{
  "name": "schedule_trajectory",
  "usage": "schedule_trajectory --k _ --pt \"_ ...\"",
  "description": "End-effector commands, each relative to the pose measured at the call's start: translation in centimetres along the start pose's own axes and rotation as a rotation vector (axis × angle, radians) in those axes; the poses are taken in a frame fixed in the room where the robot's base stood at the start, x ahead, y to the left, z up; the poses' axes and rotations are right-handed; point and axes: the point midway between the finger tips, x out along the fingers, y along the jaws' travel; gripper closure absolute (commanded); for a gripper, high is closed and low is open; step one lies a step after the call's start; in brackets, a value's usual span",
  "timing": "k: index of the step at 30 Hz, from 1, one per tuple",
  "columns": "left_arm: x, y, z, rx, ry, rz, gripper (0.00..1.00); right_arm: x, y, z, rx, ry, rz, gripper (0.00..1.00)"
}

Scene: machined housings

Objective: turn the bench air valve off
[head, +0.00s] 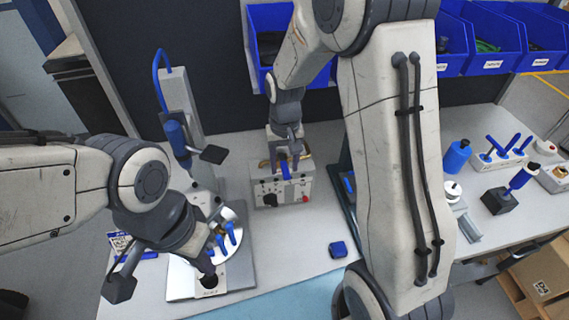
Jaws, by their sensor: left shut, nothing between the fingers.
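A light grey box (268,187) stands at the back middle of the bench, with a black knob (270,199) and a red button (306,198) on its front. A blue lever-like piece (285,170) shows at its top; I cannot tell whether this is the air valve's handle. My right gripper (288,157) points down at the top of this box, close to the blue piece; its fingers are too small to read, and contact is unclear. My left gripper (204,268) is shut and empty, low over a plate at the front left.
A press-like stand (180,100) with a blue handle rises at the left. A round silver disc (235,222) with blue pegs lies beside my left gripper. A small blue block (338,249) sits front middle. Blue bins (490,45) line the back. My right arm hides the bench's centre right.

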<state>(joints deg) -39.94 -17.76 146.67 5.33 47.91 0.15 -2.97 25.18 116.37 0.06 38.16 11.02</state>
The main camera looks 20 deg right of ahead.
Motion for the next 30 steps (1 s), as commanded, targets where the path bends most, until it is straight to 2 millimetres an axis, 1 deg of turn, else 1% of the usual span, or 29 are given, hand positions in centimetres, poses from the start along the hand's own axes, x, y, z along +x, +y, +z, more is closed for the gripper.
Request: schedule_trajectory --k 7,10,14,18,22,24,27,30 --pt "0.1 0.0 0.0 0.000 0.000 0.000 1.00 0.0 0.0 0.1 -0.002 -0.003 0.001 0.46" --pt "0.3 0.0 0.0 0.000 0.000 0.000 1.00 -0.7 0.0 0.0 -0.002 0.001 0.000 0.46" --pt "0.8 -0.1 0.0 0.000 0.000 0.000 1.00 -2.8 0.0 -0.1 -0.002 0.004 0.000 0.46" --pt "1.3 -0.1 0.1 0.001 0.000 0.000 1.00 -5.7 0.0 -0.1 -0.002 0.004 0.000 0.46" --pt "1.6 -0.1 0.1 0.001 0.000 0.000 1.00 -8.1 0.0 -0.1 -0.002 0.003 0.000 0.46" --pt "1.7 -0.1 0.1 0.001 0.000 0.000 1.00 -9.0 0.0 -0.1 -0.002 0.002 0.000 0.46" --pt "1.8 -0.1 0.1 0.001 0.000 0.000 1.00 -9.9 0.0 0.0 -0.002 0.001 0.000 0.46" --pt "1.8 -0.1 0.1 0.001 0.000 0.000 1.00 -10.4 0.0 0.0 -0.002 -0.001 0.000 0.46"
